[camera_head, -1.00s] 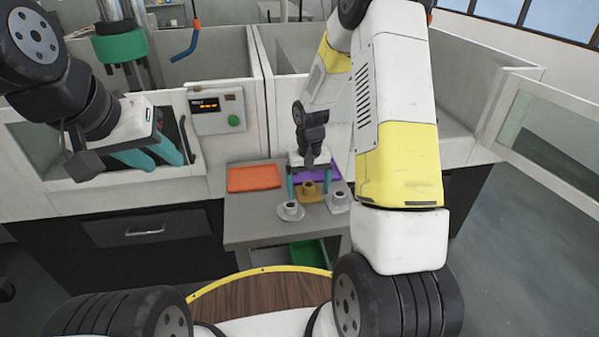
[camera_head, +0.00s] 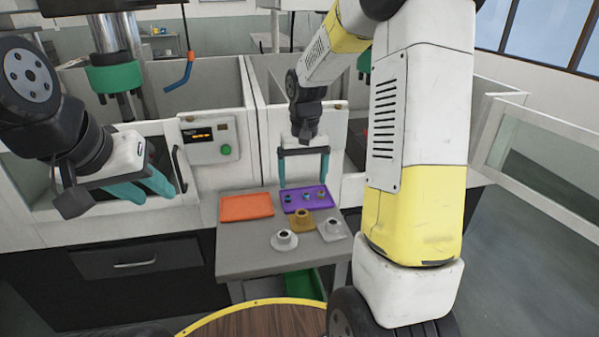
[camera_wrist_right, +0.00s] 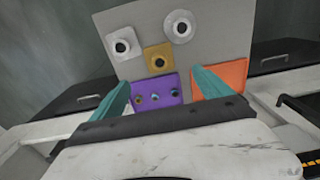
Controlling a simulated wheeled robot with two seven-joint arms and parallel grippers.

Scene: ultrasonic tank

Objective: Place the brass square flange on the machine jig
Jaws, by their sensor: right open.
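The brass square flange (camera_head: 301,226) lies on the grey table, between a round white flange (camera_head: 284,241) and a square white flange (camera_head: 333,230). In the right wrist view the brass flange (camera_wrist_right: 159,51) shows as a yellow-brown square with a dark round hole. My right gripper (camera_head: 304,184) is open and empty, above the purple tray and behind the brass flange. My left gripper (camera_head: 157,198) hangs at the left by the front wall of the tank, its teal fingers apart with nothing between them. I cannot make out the machine jig.
The purple tray (camera_head: 326,203) holds several small parts. An orange tray (camera_head: 246,206) lies left of it and looks empty. A control box (camera_head: 208,139) with a green button is on the front wall. The table's front left is clear.

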